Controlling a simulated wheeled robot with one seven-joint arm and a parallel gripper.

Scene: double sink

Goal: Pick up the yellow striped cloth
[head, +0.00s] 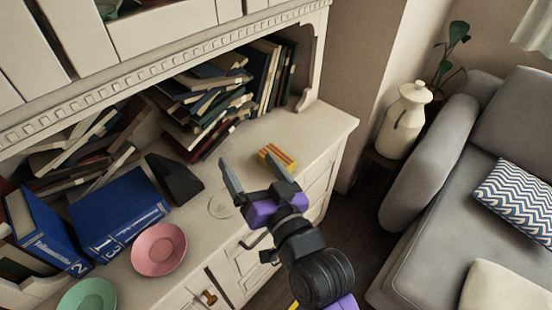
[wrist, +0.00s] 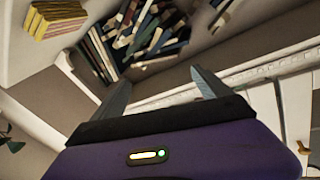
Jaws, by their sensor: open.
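The yellow striped cloth (head: 277,157), a small folded block with red-orange and yellow stripes, lies on the cream cabinet top near its right end. It also shows at the upper left of the wrist view (wrist: 58,17). My gripper (head: 254,168) is open and empty, with its two grey fingers spread. In the head view the fingers appear just in front of and to the left of the cloth, partly close to it in the picture. In the wrist view the cloth lies outside the span of the fingers (wrist: 162,85), beyond the left one. I see no contact.
A clear glass dish (head: 220,205) stands left of my gripper. A pink plate (head: 159,249), a green plate (head: 88,295), blue binders (head: 118,212) and a black object (head: 175,180) are further left. Piled books (head: 205,105) fill the shelf behind. The cabinet top (head: 322,125) is clear right of the cloth.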

